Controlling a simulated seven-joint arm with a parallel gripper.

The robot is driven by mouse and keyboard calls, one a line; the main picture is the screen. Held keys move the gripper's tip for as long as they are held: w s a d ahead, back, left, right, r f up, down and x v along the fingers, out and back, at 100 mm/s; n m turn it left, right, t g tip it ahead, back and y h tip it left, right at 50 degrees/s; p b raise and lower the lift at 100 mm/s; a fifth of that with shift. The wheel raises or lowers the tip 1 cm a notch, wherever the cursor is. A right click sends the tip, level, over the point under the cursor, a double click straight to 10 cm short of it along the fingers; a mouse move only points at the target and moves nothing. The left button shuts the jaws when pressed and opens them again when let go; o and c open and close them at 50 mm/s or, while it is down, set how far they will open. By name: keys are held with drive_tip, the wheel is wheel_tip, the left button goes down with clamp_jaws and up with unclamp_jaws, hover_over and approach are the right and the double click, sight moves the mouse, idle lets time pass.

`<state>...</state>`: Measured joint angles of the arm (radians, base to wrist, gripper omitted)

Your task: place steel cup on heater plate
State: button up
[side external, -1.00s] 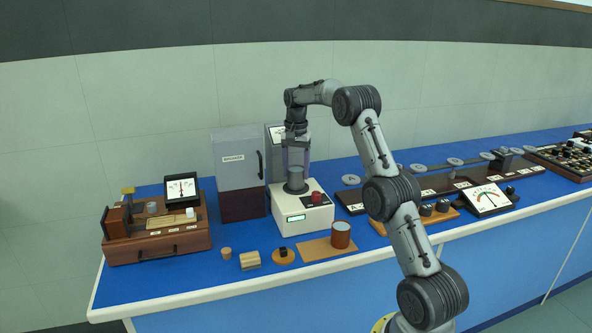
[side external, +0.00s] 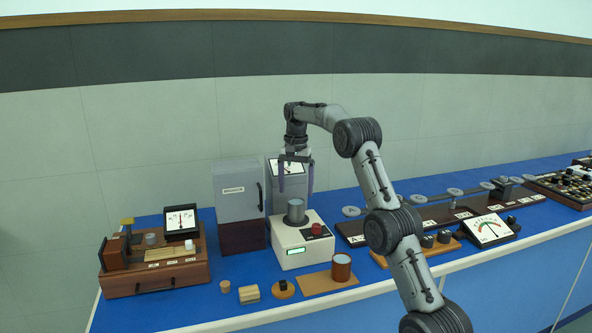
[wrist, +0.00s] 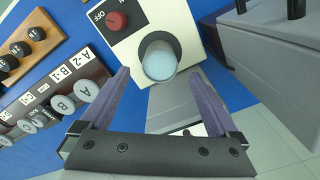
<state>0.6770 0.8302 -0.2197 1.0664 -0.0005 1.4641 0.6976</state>
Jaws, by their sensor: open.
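The steel cup (side external: 296,209) is a grey cylinder standing upright on the dark round plate of the heater (side external: 303,240), a white box with a red knob and a green display. In the wrist view the cup (wrist: 159,62) shows from above on the dark plate, beside the red knob on the heater body (wrist: 176,18). My gripper (side external: 297,190) is open and empty, just above the cup in the side view. In the wrist view its two purple fingers (wrist: 163,85) are spread apart, with the cup beyond their tips and apart from them.
A grey cabinet (side external: 237,190) stands left of the heater, with a grey box with a dial (side external: 289,184) behind it. A copper-coloured cup (side external: 341,267) sits on a tan board in front. A wooden balance case (side external: 155,272) is at left, a labelled rail (side external: 440,207) at right.

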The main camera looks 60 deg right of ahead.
sight(296, 201)
wheel_tip(296, 201, up, 7)
drive_tip(key=s+a+r+n+t+h, duration=0.1)
drive_tip(key=s+a+r+n, duration=0.3)
drive_tip(key=a, duration=0.7)
drive_tip(key=s+a+r+n+t, duration=0.2)
drive_tip(key=s+a+r+n, duration=0.2)
drive_tip(key=a, duration=0.7)
drive_tip(key=s+a+f+n+t, duration=0.1)
drive_tip(key=s+a+f+n, duration=0.3)
drive_tip(key=s, duration=0.5)
drive_tip(key=s+a+f+n+t+y, duration=0.1)
drive_tip(key=s+a+f+n, duration=0.2)
drive_tip(key=s+a+f, duration=0.4)
drive_tip(key=s+a, duration=0.2)
drive_tip(key=s, duration=0.1)
drive_tip(key=shift+f+n+t, duration=0.25)
drive_tip(key=shift+n+t, duration=0.05)
drive_tip(key=shift+n, duration=0.1)
